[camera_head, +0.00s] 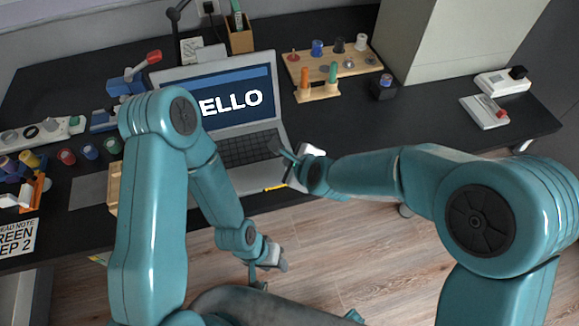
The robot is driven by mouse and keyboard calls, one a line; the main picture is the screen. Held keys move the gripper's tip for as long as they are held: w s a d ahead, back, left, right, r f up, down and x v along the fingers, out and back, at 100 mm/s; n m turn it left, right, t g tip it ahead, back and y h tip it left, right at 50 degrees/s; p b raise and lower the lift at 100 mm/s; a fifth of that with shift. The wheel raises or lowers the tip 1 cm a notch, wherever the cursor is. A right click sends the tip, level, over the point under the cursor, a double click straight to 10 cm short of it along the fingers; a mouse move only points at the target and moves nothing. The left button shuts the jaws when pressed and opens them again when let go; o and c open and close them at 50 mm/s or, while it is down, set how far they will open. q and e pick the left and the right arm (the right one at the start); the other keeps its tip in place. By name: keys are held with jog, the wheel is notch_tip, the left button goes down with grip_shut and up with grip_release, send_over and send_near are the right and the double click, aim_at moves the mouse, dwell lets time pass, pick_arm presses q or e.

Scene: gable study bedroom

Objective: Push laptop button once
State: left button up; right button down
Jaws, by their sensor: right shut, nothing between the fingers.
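The open laptop (236,112) stands on the black desk. Its screen shows large white letters reading "ELLO" on blue, with the left part hidden behind my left arm. The dark keyboard (245,150) is partly visible. My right gripper (275,147) is shut and empty, with its tips over or at the right edge of the keyboard. I cannot tell whether they touch it. No separate button can be made out. My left gripper (258,282) hangs low above the floor in front of the desk; its fingers are too small to read.
A wooden peg stand (332,65) with coloured pegs is right of the laptop. A white switch box (484,112) sits at the far right, near a large pale cabinet (440,40). Coloured caps and blocks crowd the left side. The desk right of the keyboard is clear.

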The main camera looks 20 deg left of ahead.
jog(key=shift+f, duration=0.1)
dwell(0.7)
jog(key=shift+f+b, duration=0.35)
jog(key=shift+b, duration=0.3)
jog(key=shift+f+b, duration=0.4)
jog(key=shift+b, duration=0.1)
dwell(0.4)
dwell(0.3)
jog(key=shift+r+p, duration=0.6)
jog(key=shift+r, duration=0.2)
notch_tip(320, 180, up, 5)
jog(key=p, duration=0.4)
jog(key=shift+r, duration=0.1)
dwell(0.5)
